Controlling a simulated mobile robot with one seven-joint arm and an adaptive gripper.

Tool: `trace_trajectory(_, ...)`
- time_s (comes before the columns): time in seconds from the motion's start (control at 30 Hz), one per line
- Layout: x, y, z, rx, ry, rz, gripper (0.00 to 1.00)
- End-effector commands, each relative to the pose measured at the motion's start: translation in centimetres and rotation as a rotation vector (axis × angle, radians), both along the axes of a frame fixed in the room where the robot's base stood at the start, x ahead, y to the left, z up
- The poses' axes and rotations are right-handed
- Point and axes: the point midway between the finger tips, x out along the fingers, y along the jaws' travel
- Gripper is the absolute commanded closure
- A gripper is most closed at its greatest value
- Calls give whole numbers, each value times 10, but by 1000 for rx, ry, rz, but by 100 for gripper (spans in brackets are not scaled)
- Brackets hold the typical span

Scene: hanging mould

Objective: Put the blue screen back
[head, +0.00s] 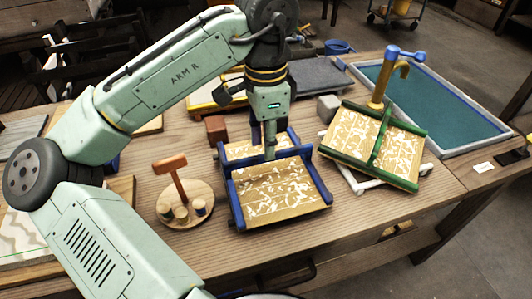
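The blue screen (275,190) is a tan panel with white leafy pattern, blue side rails and a blue bar across its middle. It lies at the middle of the wooden table. My gripper (268,150) points down at its middle bar, with the fingertips at or just over the bar. I cannot tell whether the fingers are closed on it; they hide part of the bar. A similar green screen (350,142) with green rails and a green bar lies to the right, tilted on a white frame (345,177).
A yellow post (380,82) with a hook and blue top stands behind the green screen, beside a teal-filled vat (440,105). A round board (185,215) with small cups and a wooden hammer-like piece (172,180) is left. A brown block (216,128) and grey block (327,107) stand behind.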

Motion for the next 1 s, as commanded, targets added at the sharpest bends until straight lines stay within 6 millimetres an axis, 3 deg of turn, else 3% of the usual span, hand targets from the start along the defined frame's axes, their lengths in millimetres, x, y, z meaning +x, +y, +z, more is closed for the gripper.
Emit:
trace_trajectory(0.2,0,1,48,4,-2,3,71)
trace_trajectory(0.4,0,0,73,2,0,0,71)
trace_trajectory(1.0,-1,0,78,1,0,-1,71)
